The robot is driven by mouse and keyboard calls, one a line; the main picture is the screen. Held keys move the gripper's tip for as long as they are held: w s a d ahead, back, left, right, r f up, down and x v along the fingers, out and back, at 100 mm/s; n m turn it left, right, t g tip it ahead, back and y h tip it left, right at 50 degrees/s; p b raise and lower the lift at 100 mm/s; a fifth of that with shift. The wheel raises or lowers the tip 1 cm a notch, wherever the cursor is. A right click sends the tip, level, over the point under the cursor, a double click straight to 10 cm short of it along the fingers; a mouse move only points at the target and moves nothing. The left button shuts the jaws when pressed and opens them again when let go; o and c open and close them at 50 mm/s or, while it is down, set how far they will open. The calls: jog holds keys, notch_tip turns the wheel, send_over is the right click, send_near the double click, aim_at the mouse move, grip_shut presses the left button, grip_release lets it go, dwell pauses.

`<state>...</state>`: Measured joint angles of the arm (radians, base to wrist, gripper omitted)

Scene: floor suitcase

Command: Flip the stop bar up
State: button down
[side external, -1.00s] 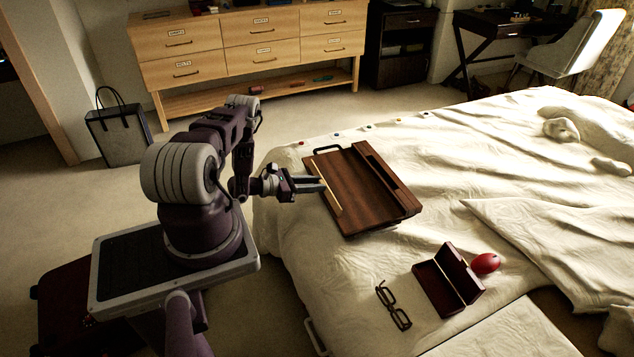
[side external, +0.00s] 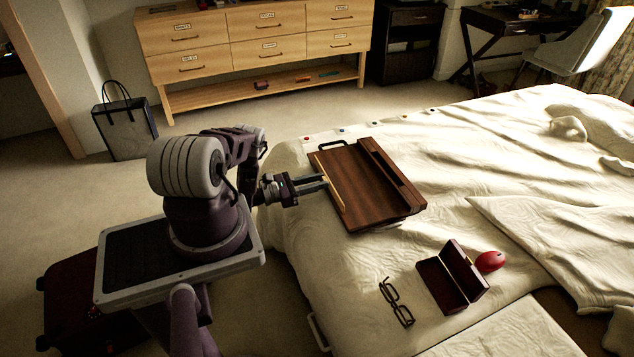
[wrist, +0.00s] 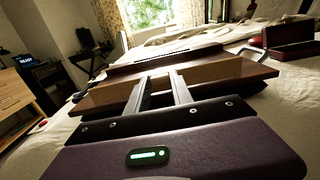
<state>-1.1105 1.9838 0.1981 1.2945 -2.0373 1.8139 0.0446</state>
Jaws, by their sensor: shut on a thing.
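A dark brown wooden lap board (side external: 372,190) lies on the bed near its edge. The stop bar is a pale wooden strip (side external: 334,192) along the board's edge closest to my arm. In the wrist view the bar (wrist: 213,73) crosses in front of the board and appears raised along its edge; its exact angle is hard to tell. My gripper (side external: 325,183) reaches in from the left at the bar's middle. In the wrist view its two fingers (wrist: 160,82) meet the bar and are shut on it, hiding part of it.
An open dark red case (side external: 452,278), a red oval object (side external: 490,261) and black glasses (side external: 397,303) lie on the bed in front of the board. A wooden dresser (side external: 255,45) stands behind.

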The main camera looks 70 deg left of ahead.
jog(key=c, duration=1.1)
grip_release()
jog(key=shift+s, duration=0.35)
jog(key=shift+s+a+r, duration=0.1)
jog(key=shift+s+r, duration=0.15)
jog(key=shift+s, duration=0.3)
jog(key=shift+s+a+r, duration=0.1)
jog(key=shift+s+r, duration=0.15)
jog(key=shift+s, duration=0.3)
notch_tip(320, 180, up, 6)
jog(key=shift+d, duration=0.15)
